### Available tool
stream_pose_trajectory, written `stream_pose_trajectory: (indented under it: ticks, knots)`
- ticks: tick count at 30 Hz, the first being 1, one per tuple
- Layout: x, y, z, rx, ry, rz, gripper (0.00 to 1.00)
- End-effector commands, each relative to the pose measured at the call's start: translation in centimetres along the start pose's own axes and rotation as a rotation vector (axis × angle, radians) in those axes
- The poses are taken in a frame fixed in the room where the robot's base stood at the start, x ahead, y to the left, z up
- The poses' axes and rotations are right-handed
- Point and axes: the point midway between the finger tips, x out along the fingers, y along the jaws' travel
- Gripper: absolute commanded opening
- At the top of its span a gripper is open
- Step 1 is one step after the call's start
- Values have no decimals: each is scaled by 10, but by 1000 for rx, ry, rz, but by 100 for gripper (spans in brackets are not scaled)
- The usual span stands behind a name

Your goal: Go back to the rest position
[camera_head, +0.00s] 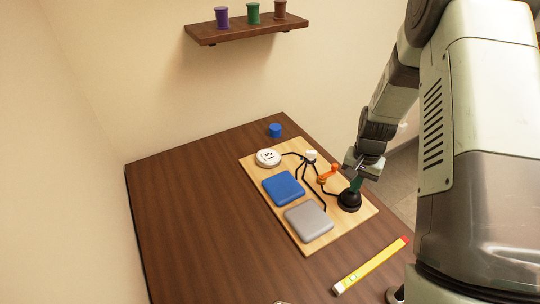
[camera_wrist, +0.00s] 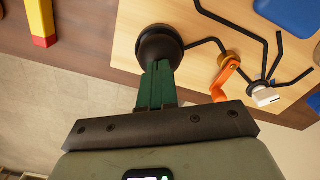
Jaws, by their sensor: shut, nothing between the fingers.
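My gripper (camera_head: 356,183) hangs over the right side of the light wooden board (camera_head: 319,240). Its green fingers (camera_wrist: 156,86) are shut together with nothing between them. In the head view the fingertips are at the round black knob (camera_head: 349,201). In the wrist view the knob (camera_wrist: 160,46) lies just beyond the fingertips; I cannot tell whether they touch it. An orange crank handle (camera_head: 329,174) is on the board to the left of the gripper, and it also shows in the wrist view (camera_wrist: 226,76).
The board also bears a blue pad (camera_head: 283,188), a grey pad (camera_head: 309,221), a white dial (camera_head: 268,158) and black bent rods. A blue cylinder (camera_head: 275,130) and a yellow bar (camera_head: 369,267) lie on the table (camera_head: 190,220). A wall shelf (camera_head: 245,32) holds spools. The table's left side is clear.

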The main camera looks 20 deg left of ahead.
Motion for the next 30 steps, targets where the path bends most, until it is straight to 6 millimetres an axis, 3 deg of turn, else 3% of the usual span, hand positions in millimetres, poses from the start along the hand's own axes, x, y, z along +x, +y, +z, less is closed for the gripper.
stream_pose_trajectory:
  ticks: [7, 30]
  knots:
    - [-12, 0, 0, 0, 0, 0, 0]
    - [-4, 0, 0, 0, -1, 1, 0]
